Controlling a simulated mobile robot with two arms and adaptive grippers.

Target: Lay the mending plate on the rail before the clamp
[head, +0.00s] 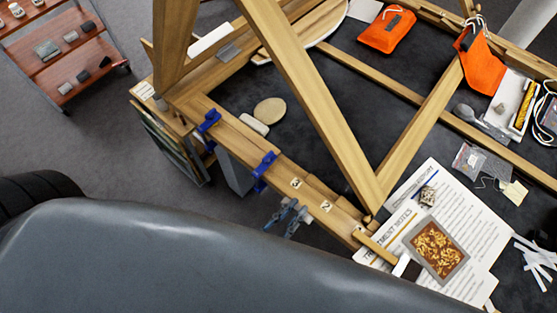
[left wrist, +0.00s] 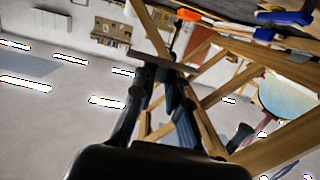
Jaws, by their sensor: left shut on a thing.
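My left gripper (head: 291,206) is low in the head view, at the near edge of the wooden rail (head: 235,135). In the left wrist view its dark fingers (left wrist: 165,68) are closed on a thin, dark flat piece, seen nearly edge-on, which looks like the mending plate (left wrist: 143,60). In the head view I cannot make this plate out clearly. One blue clamp (head: 264,170) grips the rail a little up and left of the gripper. A second blue clamp (head: 208,120) sits farther along. Blue clamp parts (left wrist: 285,18) also show in the left wrist view. My right gripper is out of view.
Wooden frame beams (head: 310,90) rise over the bench and block part of the dark top. Number tags (head: 326,206) sit on the rail. Printed sheets (head: 455,215) and a framed gilt piece (head: 437,248) lie right. Orange pouches (head: 386,31) are at the back.

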